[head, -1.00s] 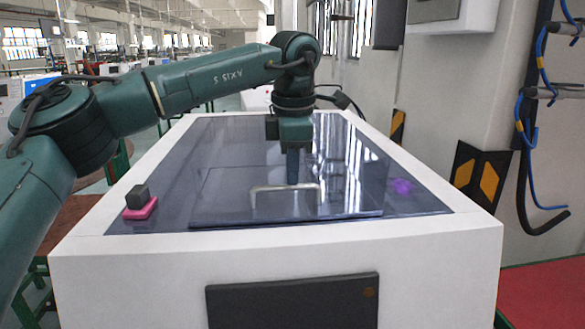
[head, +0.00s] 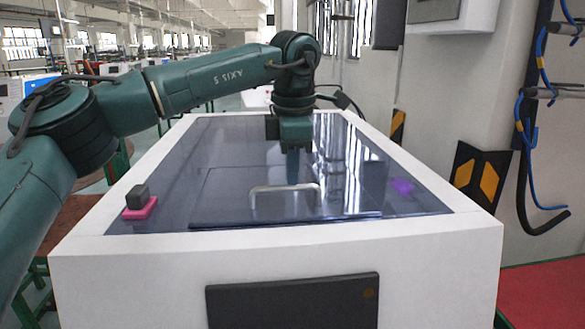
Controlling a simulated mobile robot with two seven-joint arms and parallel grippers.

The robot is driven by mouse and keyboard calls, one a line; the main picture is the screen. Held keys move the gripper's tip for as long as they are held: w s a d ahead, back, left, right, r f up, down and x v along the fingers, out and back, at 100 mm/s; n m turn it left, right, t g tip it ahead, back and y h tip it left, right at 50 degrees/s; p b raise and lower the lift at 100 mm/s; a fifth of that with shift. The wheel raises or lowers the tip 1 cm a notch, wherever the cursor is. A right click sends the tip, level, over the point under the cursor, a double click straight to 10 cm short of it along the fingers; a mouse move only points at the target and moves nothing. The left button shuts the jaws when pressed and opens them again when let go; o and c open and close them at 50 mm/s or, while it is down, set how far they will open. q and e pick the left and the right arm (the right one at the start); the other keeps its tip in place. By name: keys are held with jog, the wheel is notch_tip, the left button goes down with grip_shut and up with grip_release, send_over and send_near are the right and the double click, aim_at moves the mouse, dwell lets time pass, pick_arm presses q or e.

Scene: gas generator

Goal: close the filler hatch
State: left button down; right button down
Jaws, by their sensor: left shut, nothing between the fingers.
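The filler hatch (head: 225,205) is a dark glossy panel in the top of the white generator. It lies flat or nearly flat, with its dark front edge showing; I cannot tell if it is fully seated. A light metal handle (head: 284,188) stands near its front edge. My left gripper (head: 293,178) points down just behind the handle, over the panel. It is shut and empty, and its tips are partly hidden by the handle. I cannot tell whether they touch the panel. My right gripper is not in view.
A dark knob on a pink base (head: 141,207) stands at the top's left edge. A purple spot (head: 402,187) shows on the right. A wall with blue hoses (head: 530,130) stands at the right. The generator's white rim (head: 275,238) surrounds the dark top.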

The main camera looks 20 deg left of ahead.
pick_arm(q)
jog(key=c, duration=2.1)
grip_release()
jog(key=shift+c, duration=0.2)
jog(key=o, duration=0.6)
jog(key=shift+o, duration=0.2)
notch_tip(320, 180, up, 13)
jog(key=s+p, duration=0.1)
jog(key=shift+s+d, duration=0.15)
jog(key=shift+d, duration=0.15)
